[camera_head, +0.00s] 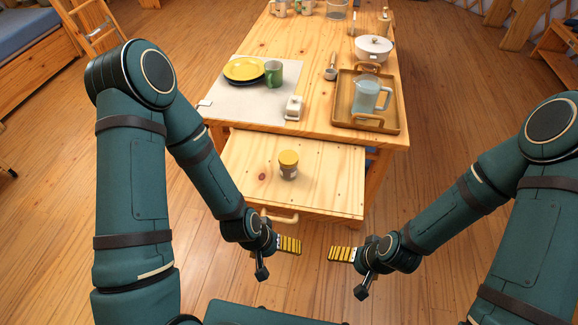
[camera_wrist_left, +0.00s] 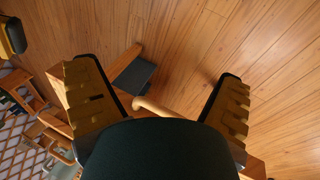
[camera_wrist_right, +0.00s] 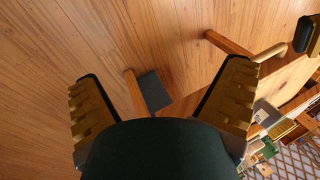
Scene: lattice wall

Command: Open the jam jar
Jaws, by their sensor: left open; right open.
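The jam jar (camera_head: 288,165) stands upright on the low pull-out board (camera_head: 325,192) in front of the table. Its yellow lid (camera_head: 288,157) sits on top. My left gripper (camera_head: 288,245) is open and empty, in front of the board's near edge and below the jar in the picture. It also shows in the left wrist view (camera_wrist_left: 155,90), with its fingers apart. My right gripper (camera_head: 341,254) is open and empty, to the right of the left one. Its fingers are apart in the right wrist view (camera_wrist_right: 165,95). Neither gripper touches the jar.
On the wooden table (camera_head: 315,95) behind are a yellow plate (camera_head: 244,68), a green mug (camera_head: 273,73), a white butter dish (camera_head: 294,107), and a tray (camera_head: 341,112) holding a pitcher (camera_head: 369,94). A wooden handle (camera_head: 279,217) projects from the board's front. The board around the jar is clear.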

